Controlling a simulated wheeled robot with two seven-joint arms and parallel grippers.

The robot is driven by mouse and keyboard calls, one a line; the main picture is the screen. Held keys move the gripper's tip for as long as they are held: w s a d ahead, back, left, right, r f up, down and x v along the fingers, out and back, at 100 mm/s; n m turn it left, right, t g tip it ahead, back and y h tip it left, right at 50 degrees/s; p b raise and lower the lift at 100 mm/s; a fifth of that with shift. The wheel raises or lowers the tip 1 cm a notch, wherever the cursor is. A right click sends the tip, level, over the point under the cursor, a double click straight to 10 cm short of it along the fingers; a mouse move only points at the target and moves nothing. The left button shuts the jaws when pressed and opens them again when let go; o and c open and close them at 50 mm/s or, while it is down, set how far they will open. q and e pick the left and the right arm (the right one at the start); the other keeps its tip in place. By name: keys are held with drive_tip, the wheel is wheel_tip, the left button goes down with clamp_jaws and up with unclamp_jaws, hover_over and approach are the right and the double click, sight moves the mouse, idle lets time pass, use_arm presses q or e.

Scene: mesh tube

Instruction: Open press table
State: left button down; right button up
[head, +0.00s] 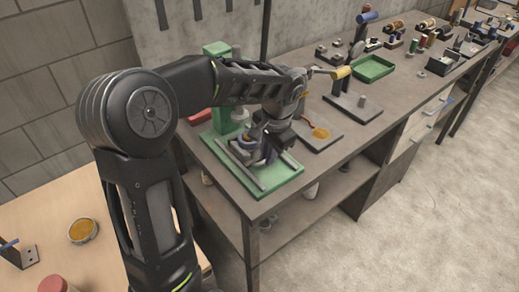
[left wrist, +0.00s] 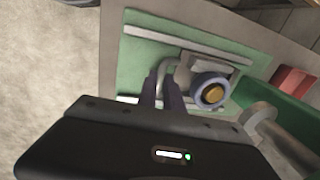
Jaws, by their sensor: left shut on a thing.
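The press is green, with a flat base plate (head: 284,183) and an upright column (head: 216,48) at the workbench's near end. Grey rails (left wrist: 185,38) run along the base plate. The grey press table (left wrist: 236,72) sits between them, carrying a blue-grey ring with a yellow-brown centre (left wrist: 211,94). My left gripper (head: 263,152) is low over the base plate. In the left wrist view, its dark fingers (left wrist: 162,88) are shut on the grey handle (left wrist: 172,66) of the press table. My arm and hand hide much of the press table in the head view. My right gripper is out of view.
A dark plate with a yellow-brown disc (head: 321,133) and a stand with a yellow-handled lever (head: 340,73) are beside the press. A green tray (head: 374,68) stands farther back. A wooden table (head: 70,258) with small parts is at lower left. Open floor lies to the right.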

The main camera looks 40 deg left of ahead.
use_arm(q)
drive_tip(key=d, duration=0.2)
drive_tip(key=s+d, duration=0.1)
drive_tip(key=d, duration=0.1)
drive_tip(key=d+b, duration=0.1)
drive_tip(key=d, duration=0.1)
drive_tip(key=shift+s, duration=0.4)
drive_tip(key=c, duration=1.5)
unclamp_jaws()
drive_tip(key=shift+r, duration=0.15)
drive_tip(key=r, duration=0.5)
drive_tip(key=d+r, duration=0.1)
drive_tip(key=r, duration=0.1)
drive_tip(key=shift+s+d+r, duration=0.1)
drive_tip(key=shift+s+r, duration=0.05)
drive_tip(key=shift+r, duration=0.1)
